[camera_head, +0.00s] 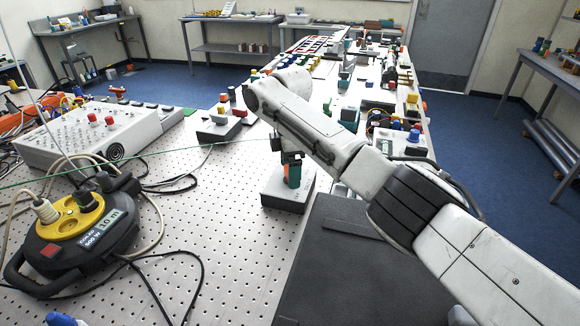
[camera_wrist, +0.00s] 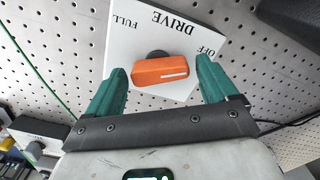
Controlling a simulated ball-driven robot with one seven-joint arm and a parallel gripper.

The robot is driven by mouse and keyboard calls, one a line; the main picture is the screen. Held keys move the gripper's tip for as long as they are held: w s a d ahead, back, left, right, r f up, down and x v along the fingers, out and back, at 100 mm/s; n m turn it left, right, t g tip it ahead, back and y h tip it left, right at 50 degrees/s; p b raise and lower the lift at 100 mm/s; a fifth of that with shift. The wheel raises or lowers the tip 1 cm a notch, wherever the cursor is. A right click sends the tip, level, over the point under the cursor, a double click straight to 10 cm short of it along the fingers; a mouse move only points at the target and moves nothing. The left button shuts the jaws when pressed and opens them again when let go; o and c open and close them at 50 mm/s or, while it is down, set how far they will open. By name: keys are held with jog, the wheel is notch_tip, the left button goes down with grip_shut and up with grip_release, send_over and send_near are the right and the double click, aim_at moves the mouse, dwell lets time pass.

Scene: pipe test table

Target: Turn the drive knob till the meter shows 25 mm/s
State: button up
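The drive knob (camera_wrist: 165,71) is an orange bar on a dark shaft, with a white line near one end. It sits on a white plate (camera_wrist: 122,48) printed DRIVE, FULL and OFF, upside down in the wrist view. My gripper (camera_wrist: 161,66) is open, with one green finger on each side of the knob and small gaps showing. In the head view my gripper (camera_head: 292,172) is low over the drive box (camera_head: 286,198), and the arm hides part of it. I cannot pick out the meter or any reading in either view.
A dark flat block (camera_head: 350,262) lies just right of the drive box. A black and yellow cable reel (camera_head: 73,232) and a white panel box (camera_head: 90,132) stand on the left. Loose cables and a thin green line cross the perforated table (camera_head: 215,220). Several devices stand behind.

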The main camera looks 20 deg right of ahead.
jog(key=c, duration=0.9)
jog(key=shift+o, duration=0.2)
jog(key=shift+r+m+p, duration=0.1)
jog(key=shift+m+p, duration=0.2)
jog(key=shift+p, duration=0.05)
jog(key=m+p, duration=0.2)
jog(key=m, duration=0.1)
jog(key=shift+a+m, duration=0.1)
jog(key=shift+m, duration=0.2)
jog(key=m+p, duration=0.2)
jog(key=m, duration=0.3)
jog(key=shift+m, duration=0.3)
jog(key=m, duration=0.5)
jog(key=shift+w, duration=0.15)
jog(key=shift+m, duration=2.4)
